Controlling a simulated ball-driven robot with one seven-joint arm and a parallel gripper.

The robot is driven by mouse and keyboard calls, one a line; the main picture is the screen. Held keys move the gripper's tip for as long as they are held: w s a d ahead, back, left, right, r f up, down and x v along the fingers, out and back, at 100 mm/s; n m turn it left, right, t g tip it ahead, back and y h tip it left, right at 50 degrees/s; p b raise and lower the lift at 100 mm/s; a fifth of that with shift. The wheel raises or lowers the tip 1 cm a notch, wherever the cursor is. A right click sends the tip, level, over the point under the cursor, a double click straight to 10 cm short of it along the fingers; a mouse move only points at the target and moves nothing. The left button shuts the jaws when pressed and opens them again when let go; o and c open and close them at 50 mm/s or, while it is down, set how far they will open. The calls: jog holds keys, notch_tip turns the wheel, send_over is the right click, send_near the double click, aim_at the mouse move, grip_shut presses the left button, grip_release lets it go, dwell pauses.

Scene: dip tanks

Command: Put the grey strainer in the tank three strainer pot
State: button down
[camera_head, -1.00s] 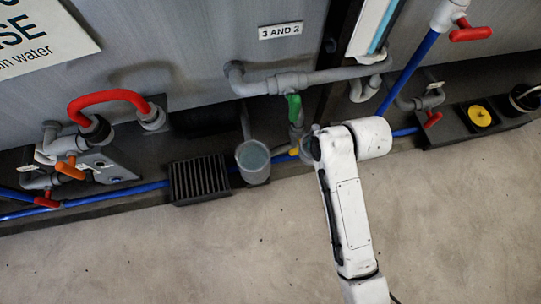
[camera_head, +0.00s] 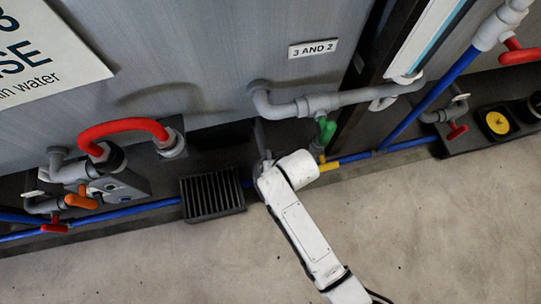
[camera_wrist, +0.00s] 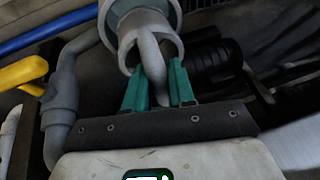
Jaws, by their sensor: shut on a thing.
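My gripper (camera_wrist: 157,66) shows in the wrist view, its two teal fingers closed about a curved grey piece, which I take to be the strainer's handle (camera_wrist: 150,55). The handle runs up into a round, light grey rim (camera_wrist: 127,48), which looks like the strainer pot's mouth. I cannot tell whether the strainer is seated in it or only held over it; its lower part is hidden. In the head view my arm's white end covers the gripper, the strainer and the place where the pot stands.
In the head view a black slatted grate (camera_head: 212,197) lies left of my arm. Grey pipework (camera_head: 335,99) with a green valve handle (camera_head: 326,131) runs behind it, under a "3 AND 2" sign (camera_head: 313,48). A red hose (camera_head: 122,130) is farther left. The floor in front is clear.

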notch_tip(320, 180, down, 13)
jog(key=b, duration=0.5)
jog(key=shift+b, duration=0.3)
jog(key=shift+f, duration=0.15)
jog(key=c, duration=1.2)
grip_release()
jog(key=p+v, duration=0.6)
jog(key=v, duration=0.6)
jog(key=shift+w+d, duration=0.1)
jog(key=shift+r, duration=0.2)
